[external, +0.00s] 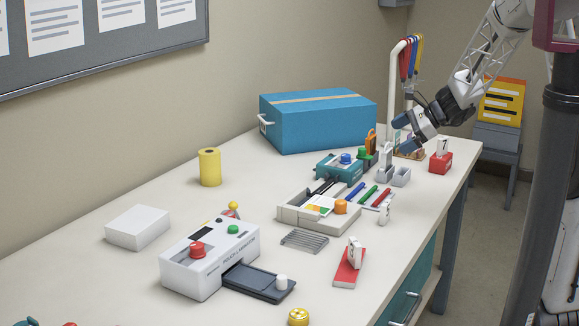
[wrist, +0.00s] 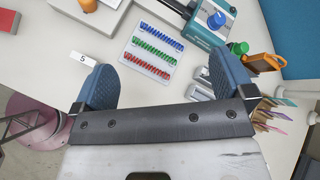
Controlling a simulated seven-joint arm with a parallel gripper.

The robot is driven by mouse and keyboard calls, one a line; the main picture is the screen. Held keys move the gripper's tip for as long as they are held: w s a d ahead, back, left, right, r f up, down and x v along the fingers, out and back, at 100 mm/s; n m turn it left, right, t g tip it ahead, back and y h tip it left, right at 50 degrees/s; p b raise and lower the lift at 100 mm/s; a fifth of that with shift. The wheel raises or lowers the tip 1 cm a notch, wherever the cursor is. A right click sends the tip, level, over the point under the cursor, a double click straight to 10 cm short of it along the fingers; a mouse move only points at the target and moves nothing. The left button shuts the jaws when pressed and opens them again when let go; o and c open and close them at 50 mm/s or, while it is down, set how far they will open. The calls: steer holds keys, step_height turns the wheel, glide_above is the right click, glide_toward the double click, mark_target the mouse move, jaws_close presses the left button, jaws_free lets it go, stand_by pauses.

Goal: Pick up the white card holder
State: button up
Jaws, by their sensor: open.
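My gripper (external: 403,133) is open and empty above the far right part of the bench. In the wrist view its two blue fingers stand wide apart, with my gripper (wrist: 165,75) over the bench top. A pale grey-white slotted holder (external: 386,174) stands below the gripper in the external view. In the wrist view a pale part of it (wrist: 198,92) shows beside the right finger, which hides some of it. It looks most like the white card holder, but I cannot be sure. A white piece marked 5 (wrist: 85,58) lies beyond the left finger.
A tray of blue, green and red coils (wrist: 153,50) lies near the gripper. A red block with a white number card (external: 440,162) stands to the right. An orange tag holder (wrist: 265,63) and a teal device (external: 340,166) are close by. A blue box (external: 318,125) stands behind.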

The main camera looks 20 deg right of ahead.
mark_target(389, 154)
steer(key=w+d+f+m+t, duration=0.1)
steer(key=w+d+f+m, duration=0.1)
steer(key=w, duration=0.3)
steer(key=w+d+f+m+t, duration=0.2)
steer(key=w+d+f+m, duration=0.1)
steer(key=w+f, duration=0.1)
steer(key=w+d+f+m+t, duration=0.1)
steer(key=w+d+f+m, duration=0.2)
steer(key=w+f, duration=0.2)
steer(key=shift+w+d+f+m, duration=0.15)
steer(key=shift+w+d+m, duration=0.1)
steer(key=shift+w+m, duration=0.05)
steer(key=shift+x, duration=1.25)
steer(key=shift+a, duration=0.1)
steer(key=shift+x, duration=2.55)
steer(key=shift+w, duration=0.1)
steer(key=shift+r, duration=0.2)
steer(key=shift+c, duration=0.5)
